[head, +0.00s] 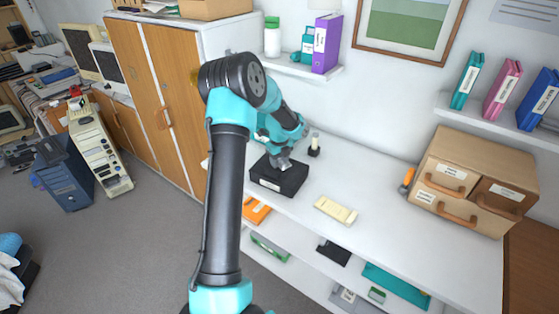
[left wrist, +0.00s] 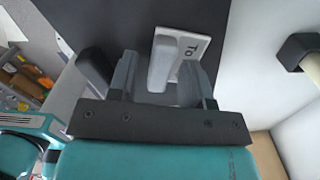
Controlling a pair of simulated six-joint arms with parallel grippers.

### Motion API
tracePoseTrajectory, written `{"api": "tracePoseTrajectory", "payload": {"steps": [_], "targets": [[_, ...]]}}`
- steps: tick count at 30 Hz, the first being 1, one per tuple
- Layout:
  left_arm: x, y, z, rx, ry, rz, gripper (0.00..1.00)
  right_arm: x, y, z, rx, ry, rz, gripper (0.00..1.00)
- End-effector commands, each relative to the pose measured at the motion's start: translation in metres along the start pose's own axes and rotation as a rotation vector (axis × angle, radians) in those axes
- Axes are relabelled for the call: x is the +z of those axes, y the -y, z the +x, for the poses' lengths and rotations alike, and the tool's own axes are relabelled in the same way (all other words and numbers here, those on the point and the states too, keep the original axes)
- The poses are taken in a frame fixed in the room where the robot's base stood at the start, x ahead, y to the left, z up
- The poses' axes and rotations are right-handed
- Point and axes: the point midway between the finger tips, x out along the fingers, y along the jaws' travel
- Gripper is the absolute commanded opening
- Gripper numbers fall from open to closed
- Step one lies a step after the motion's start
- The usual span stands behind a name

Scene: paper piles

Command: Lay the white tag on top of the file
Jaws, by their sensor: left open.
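A black box with a pale front label, which looks like the file (head: 270,181), stands on the white desk; its dark top also shows in the left wrist view (left wrist: 250,30). My left gripper (head: 281,161) is low over the box. In the left wrist view its fingers (left wrist: 165,85) are open, one on each side of the tab. My right gripper is out of view.
A cream block (head: 335,211) lies on the desk right of the box. A small black-based item with a cream top (head: 314,146) stands behind it. A drawer cabinet (head: 472,183) stands at the right. Desk between block and cabinet is mostly clear. Shelves hang above.

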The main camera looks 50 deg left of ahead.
Motion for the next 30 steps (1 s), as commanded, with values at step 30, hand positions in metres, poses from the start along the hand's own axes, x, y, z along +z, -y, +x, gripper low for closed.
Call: {"api": "tracePoseTrajectory", "payload": {"steps": [30], "targets": [[0.0,0.0,-0.123,-0.001,0.0,0.0,0.46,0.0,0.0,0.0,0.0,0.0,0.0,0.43]]}}
